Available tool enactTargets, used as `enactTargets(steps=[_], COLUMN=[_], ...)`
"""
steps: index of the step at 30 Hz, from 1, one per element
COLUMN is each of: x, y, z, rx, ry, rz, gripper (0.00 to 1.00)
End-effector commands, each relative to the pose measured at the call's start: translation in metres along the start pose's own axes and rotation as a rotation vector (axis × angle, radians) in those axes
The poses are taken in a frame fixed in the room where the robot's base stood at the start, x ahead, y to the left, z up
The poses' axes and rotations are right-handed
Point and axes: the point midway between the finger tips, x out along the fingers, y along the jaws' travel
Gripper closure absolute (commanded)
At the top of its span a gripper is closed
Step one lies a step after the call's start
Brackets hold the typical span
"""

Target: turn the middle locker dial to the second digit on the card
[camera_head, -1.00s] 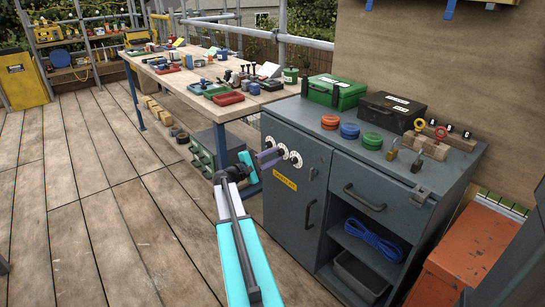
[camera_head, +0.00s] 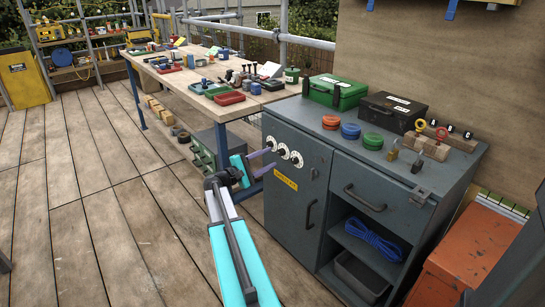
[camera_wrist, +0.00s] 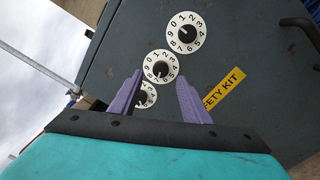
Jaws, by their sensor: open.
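Three white dials with black digits and dark centre knobs sit in a row on the grey locker door (camera_head: 285,215). The middle dial (camera_head: 284,149) also shows in the wrist view (camera_wrist: 161,67), its whole face nearly clear. Another dial (camera_wrist: 187,32) lies above it there; the third dial (camera_wrist: 146,96) is partly hidden by a finger. My gripper (camera_wrist: 159,77) is open and empty, its purple fingers spread either side of the middle dial's lower part in that picture. In the head view my gripper (camera_head: 264,161) is just left of the dials, apparently clear of them. I cannot identify the card.
A yellow label (camera_head: 286,180) is below the dials, and a door handle (camera_head: 309,212) is to the right. The locker top holds a green case (camera_head: 338,92), coloured discs and padlocks. A cluttered workbench (camera_head: 190,62) stands behind. The plank floor at left is clear.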

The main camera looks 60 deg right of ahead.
Motion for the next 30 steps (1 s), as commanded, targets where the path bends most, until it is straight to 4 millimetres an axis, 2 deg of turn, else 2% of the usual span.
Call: enactTargets(steps=[6,15,21,30], x=[-0.038,-0.080,-0.093,-0.094], y=[0.001,0.001,0.001,0.001], z=[0.000,-0.001,-0.001,-0.002], rx=[0.000,0.000,0.000,0.000], ry=[0.003,0.003,0.001,0.001], rz=[0.002,0.002,0.001,0.001], gripper=[0.57,0.57,0.57,0.57])
